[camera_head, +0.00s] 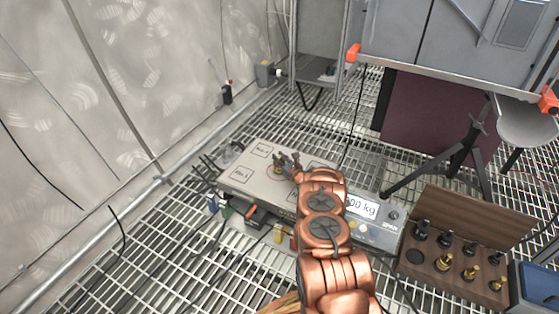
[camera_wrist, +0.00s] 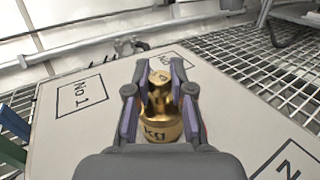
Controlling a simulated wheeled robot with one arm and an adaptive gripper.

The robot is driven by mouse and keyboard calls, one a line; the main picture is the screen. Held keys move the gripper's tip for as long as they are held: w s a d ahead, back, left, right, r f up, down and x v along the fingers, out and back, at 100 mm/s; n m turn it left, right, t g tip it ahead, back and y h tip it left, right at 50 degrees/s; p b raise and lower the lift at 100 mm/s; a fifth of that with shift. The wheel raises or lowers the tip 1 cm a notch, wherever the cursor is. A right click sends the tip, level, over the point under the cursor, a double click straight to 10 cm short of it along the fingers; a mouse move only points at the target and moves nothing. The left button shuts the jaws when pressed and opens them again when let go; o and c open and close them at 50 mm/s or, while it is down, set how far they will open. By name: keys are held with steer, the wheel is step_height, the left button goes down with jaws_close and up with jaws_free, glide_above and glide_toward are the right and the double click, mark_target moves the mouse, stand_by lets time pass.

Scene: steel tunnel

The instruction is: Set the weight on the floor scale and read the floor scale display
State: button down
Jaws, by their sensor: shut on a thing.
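A brass weight (camera_wrist: 160,120) marked "kg" stands upright between the fingers of my gripper (camera_wrist: 160,88) in the wrist view. My gripper is shut on it, and also shows over the plate in the head view (camera_head: 290,163). The floor scale (camera_head: 240,178) has a pale plate with numbered squares, "No 1" among them; the plate fills much of the wrist view (camera_wrist: 225,112). The weight is over the plate's middle, near a red circle; I cannot tell whether its base touches. The scale display (camera_head: 362,208) shows "00 kg" at its right end; my arm hides the rest.
A wooden case (camera_head: 470,217) with several dark and brass weights and an empty round slot stands right of the scale. A black tripod (camera_head: 463,160) stands behind it. Coloured tools lie by the scale's front-left edge. The floor is open steel grating (camera_head: 150,255).

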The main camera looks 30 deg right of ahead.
steer(key=shift+r, duration=0.15)
steer(key=c, duration=1)
jaws_free()
